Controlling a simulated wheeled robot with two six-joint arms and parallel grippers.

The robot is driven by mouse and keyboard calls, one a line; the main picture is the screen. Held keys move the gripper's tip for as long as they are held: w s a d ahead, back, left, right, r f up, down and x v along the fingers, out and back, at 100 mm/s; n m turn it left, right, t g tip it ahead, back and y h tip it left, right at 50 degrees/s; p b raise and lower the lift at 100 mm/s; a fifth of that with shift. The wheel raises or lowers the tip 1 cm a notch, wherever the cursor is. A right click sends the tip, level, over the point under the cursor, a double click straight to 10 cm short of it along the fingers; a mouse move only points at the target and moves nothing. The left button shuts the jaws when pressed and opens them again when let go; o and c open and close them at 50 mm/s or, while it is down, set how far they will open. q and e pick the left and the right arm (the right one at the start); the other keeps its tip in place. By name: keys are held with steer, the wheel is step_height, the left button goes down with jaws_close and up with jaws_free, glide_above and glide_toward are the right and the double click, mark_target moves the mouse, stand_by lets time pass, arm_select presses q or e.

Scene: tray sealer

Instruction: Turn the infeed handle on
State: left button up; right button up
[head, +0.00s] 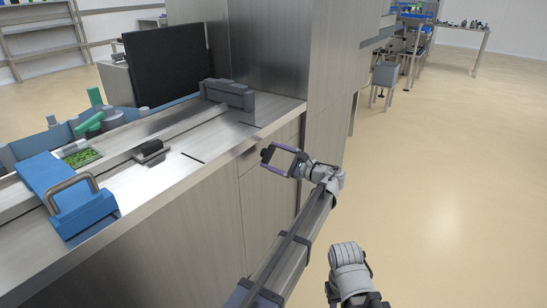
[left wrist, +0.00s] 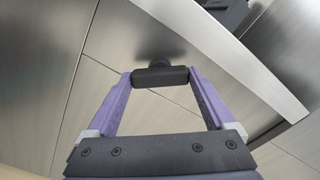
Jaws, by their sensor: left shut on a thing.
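The infeed handle (left wrist: 160,76) is a short black bar on a round dark stub that comes out of the brushed-steel front panel. In the left wrist view it lies crosswise between the two purple fingertips. My left gripper (left wrist: 161,78) is shut on the bar, one finger at each end. In the head view my left gripper (head: 271,157) is at the cabinet front, just below the counter edge, and the dark handle (head: 266,154) shows at its fingertips. Of my right arm, only a grey-white link shows at the bottom; its fingers are out of the picture.
The steel counter (head: 190,158) overhangs the panel just above my left gripper. On it are a blue block with a grey handle (head: 62,190), a small black block (head: 149,151) and a grey block (head: 228,94). The floor (head: 450,170) at right is clear.

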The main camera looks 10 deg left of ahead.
arm_select(q)
steer(key=n, duration=0.5)
steer(key=shift+n, duration=2.5)
steer(key=o, duration=1.1)
steer(key=shift+d, duration=0.1)
